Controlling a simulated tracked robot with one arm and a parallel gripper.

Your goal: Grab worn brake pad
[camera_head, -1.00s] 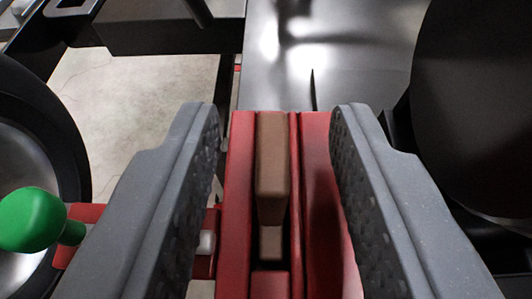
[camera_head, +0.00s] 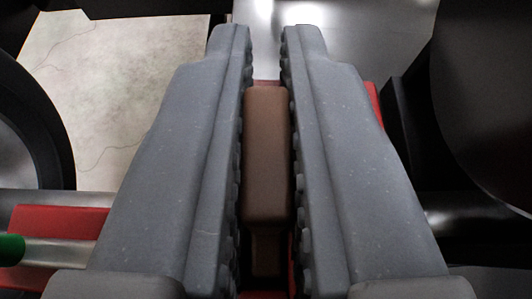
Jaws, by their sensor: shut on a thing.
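The worn brake pad (camera_head: 266,155) is a brown block in the middle of the view, between the two grey fingers of my gripper (camera_head: 266,60). The fingers are shut on it, with their studded inner faces against its two sides. The red caliper (camera_head: 374,100) around the pad is mostly hidden behind the fingers, with a bit of red showing at the right. I cannot tell whether the pad is still seated in its slot.
A green knob (camera_head: 11,249) on a metal pin and a red part (camera_head: 58,222) are at the lower left. A black wheel (camera_head: 490,100) stands at the right and a dark round part (camera_head: 30,140) at the left. Pale floor (camera_head: 100,80) shows at the upper left.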

